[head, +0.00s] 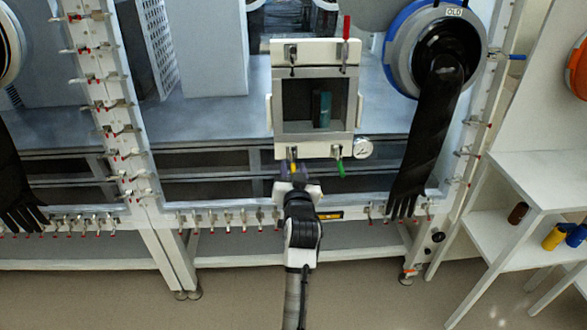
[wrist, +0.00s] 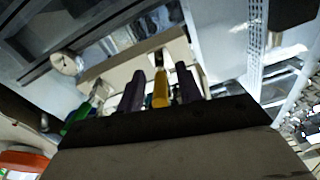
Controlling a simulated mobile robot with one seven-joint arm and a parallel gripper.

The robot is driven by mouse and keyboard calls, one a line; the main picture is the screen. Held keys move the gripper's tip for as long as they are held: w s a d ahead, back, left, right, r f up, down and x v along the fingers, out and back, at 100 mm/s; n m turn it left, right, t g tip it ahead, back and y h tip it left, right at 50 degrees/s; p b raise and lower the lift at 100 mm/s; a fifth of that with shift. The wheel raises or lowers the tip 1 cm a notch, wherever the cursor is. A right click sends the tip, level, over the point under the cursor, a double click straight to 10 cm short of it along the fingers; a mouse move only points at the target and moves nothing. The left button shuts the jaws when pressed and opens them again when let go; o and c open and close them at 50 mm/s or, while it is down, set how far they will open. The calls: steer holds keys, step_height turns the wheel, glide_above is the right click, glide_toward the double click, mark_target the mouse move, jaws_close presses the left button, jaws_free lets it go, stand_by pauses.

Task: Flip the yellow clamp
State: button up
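The yellow clamp (head: 293,165) is at the lower left of the white square port frame (head: 308,152), its handle hanging down. In the wrist view the yellow handle (wrist: 160,88) stands between the two dark fingers of my gripper (wrist: 160,90). A narrow gap shows on each side of the handle, so my gripper looks open around it and not closed on it. In the head view my gripper (head: 293,182) is just below the clamp, and the fingertips are too small there to judge.
A green-handled clamp (head: 340,168) hangs close at the right, with a round gauge (head: 363,148) beside the frame. A red handle (head: 347,28) sticks up at the top. A black glove (head: 428,130) hangs at the right. A teal object (head: 321,108) shows inside the port.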

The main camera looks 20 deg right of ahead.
steer(key=shift+c, duration=0.2)
jaws_close()
steer(key=shift+f+b, duration=0.15)
steer(key=shift+b, duration=0.15)
